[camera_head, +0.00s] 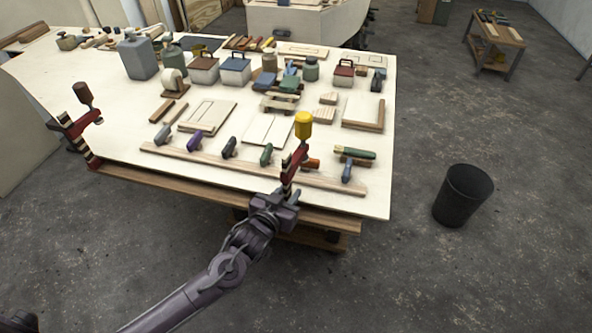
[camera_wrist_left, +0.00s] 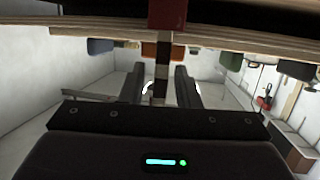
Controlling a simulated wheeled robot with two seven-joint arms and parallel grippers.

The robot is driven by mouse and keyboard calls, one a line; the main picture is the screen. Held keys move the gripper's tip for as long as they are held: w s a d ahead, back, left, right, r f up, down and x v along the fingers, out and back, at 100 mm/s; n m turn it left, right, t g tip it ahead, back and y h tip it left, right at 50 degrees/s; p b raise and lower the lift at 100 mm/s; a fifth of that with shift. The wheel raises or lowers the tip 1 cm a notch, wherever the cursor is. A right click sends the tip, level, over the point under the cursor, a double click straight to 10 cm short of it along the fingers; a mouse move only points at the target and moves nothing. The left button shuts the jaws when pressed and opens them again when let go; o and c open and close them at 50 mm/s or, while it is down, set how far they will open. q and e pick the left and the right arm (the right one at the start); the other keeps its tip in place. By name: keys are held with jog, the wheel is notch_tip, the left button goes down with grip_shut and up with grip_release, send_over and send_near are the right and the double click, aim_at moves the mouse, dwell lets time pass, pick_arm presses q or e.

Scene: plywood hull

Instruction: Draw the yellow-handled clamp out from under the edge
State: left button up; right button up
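The yellow-handled clamp (camera_head: 303,126) stands upright at the front edge of the plywood table, its handle up and its red body leaning over the edge. My left gripper (camera_head: 289,195) is at the clamp's lower part, just outside the edge. In the left wrist view the clamp's striped dark and pale bar (camera_wrist_left: 161,72) stands between my two black fingers, with a gap showing on each side. The fingers are open around it. The clamp's red part (camera_wrist_left: 167,14) is at the top of that view. The clamp's lower end is hidden by my gripper in the head view. My right gripper is not in view.
The plywood table (camera_head: 378,190) holds a long wooden strip (camera_head: 200,163) with several small tools by it. A second, brown-handled clamp (camera_head: 85,98) is on the left edge. Caddies and containers stand farther back. A black bin (camera_head: 463,195) stands on open floor at right.

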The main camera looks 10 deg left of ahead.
pick_arm(q)
grip_shut()
jog(key=shift+r, duration=0.1)
jog(key=s+p, duration=0.2)
jog(key=s, duration=0.2)
jog(key=shift+s+a+r+p, duration=0.1)
jog(key=shift+s+p, duration=0.25)
jog(key=shift+p, duration=0.05)
dwell(0.4)
